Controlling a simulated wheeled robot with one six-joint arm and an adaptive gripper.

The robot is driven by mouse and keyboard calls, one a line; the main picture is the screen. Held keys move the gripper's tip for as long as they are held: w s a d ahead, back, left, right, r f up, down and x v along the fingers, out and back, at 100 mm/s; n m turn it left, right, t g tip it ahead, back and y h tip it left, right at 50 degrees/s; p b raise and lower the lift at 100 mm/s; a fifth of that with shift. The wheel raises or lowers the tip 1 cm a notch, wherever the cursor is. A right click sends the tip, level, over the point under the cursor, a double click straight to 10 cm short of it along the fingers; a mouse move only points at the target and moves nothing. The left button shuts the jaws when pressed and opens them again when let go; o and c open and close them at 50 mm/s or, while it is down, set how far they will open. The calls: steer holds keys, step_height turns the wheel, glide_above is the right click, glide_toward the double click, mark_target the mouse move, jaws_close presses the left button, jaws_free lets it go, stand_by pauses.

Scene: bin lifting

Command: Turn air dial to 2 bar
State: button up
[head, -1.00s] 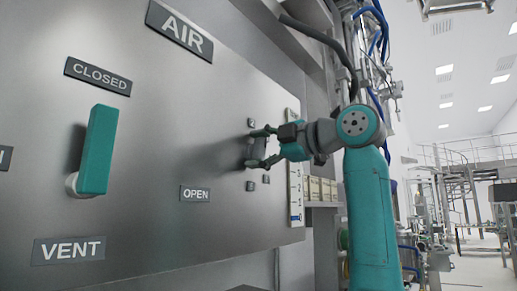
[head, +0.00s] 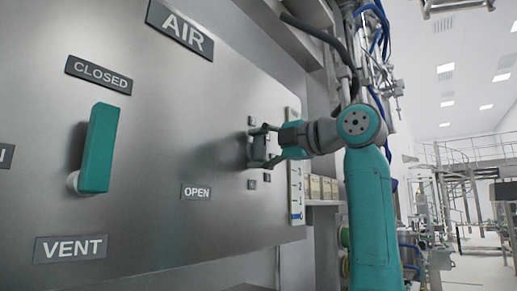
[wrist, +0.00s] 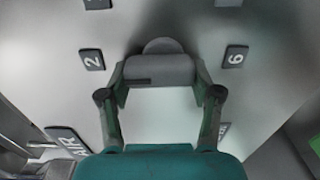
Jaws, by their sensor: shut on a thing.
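The air dial (wrist: 160,68) is a grey knob on the steel panel (head: 225,110), with a dark mark on its near face, left of centre. In the wrist view my gripper (wrist: 158,80) has one finger at each end of the knob and is shut on it. A "2" label (wrist: 92,60) is on the panel left of the dial and a "6" label (wrist: 235,57) is right of it. In the head view my gripper (head: 257,147) is at the panel's right part and largely hides the dial. Which number the dial points to is not clear.
A teal lever (head: 98,148) sticks out of the panel at the left, between "CLOSED" (head: 98,75) and "VENT" (head: 70,249) labels. An upright scale (head: 296,185) with a blue mark is at the panel's right edge. Shelving and pipes stand behind my arm.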

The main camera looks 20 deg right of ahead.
steer(key=o, duration=1.2)
steer(key=shift+c, duration=0.2)
steer(key=v, duration=1.2)
